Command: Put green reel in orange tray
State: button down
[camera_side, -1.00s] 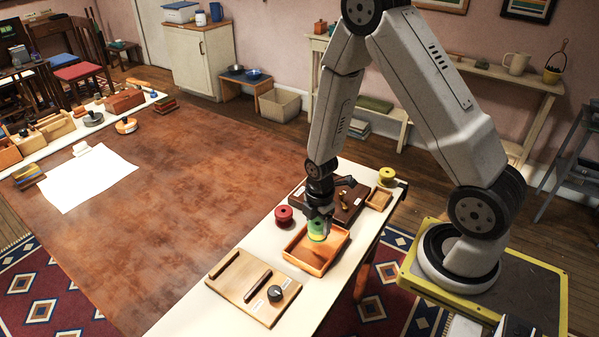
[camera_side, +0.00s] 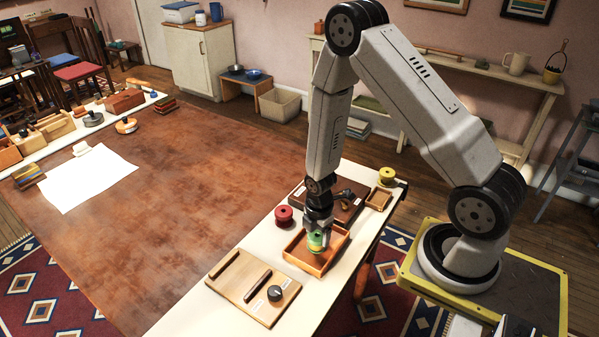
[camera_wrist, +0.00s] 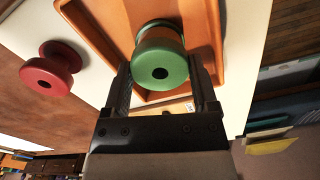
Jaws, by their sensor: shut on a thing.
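The green reel (camera_side: 315,242) is between the fingers of my gripper (camera_side: 317,239), low over the orange tray (camera_side: 297,256). In the wrist view the green reel (camera_wrist: 160,60) stands between the two fingertips of my gripper (camera_wrist: 163,85), with its round top and dark centre hole showing. The orange tray (camera_wrist: 207,30) lies beneath and around it, its walls showing on both sides. My gripper is shut on the reel. I cannot tell whether the reel's underside touches the tray floor.
A red reel (camera_side: 284,215) stands just left of the tray; it also shows in the wrist view (camera_wrist: 50,72). A yellow reel (camera_side: 387,175) sits near a small wooden tray (camera_side: 378,199). A wooden board with a dark knob (camera_side: 252,288) lies in front.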

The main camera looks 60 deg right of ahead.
aim_at(316, 236)
jog(key=shift+f, duration=0.1)
grip_release()
dwell(0.3)
notch_tip(316, 236, up, 12)
dwell(1.1)
jog(key=shift+r, duration=0.2)
dwell(0.4)
jog(key=s+a+r+m+t, duration=0.2)
jog(key=a+r+m, duration=0.5)
jog(key=m, duration=0.7)
jog(key=shift+s+r+m+t, duration=0.35)
jog(key=shift+s+r, duration=0.2)
jog(key=shift+r, duration=0.35)
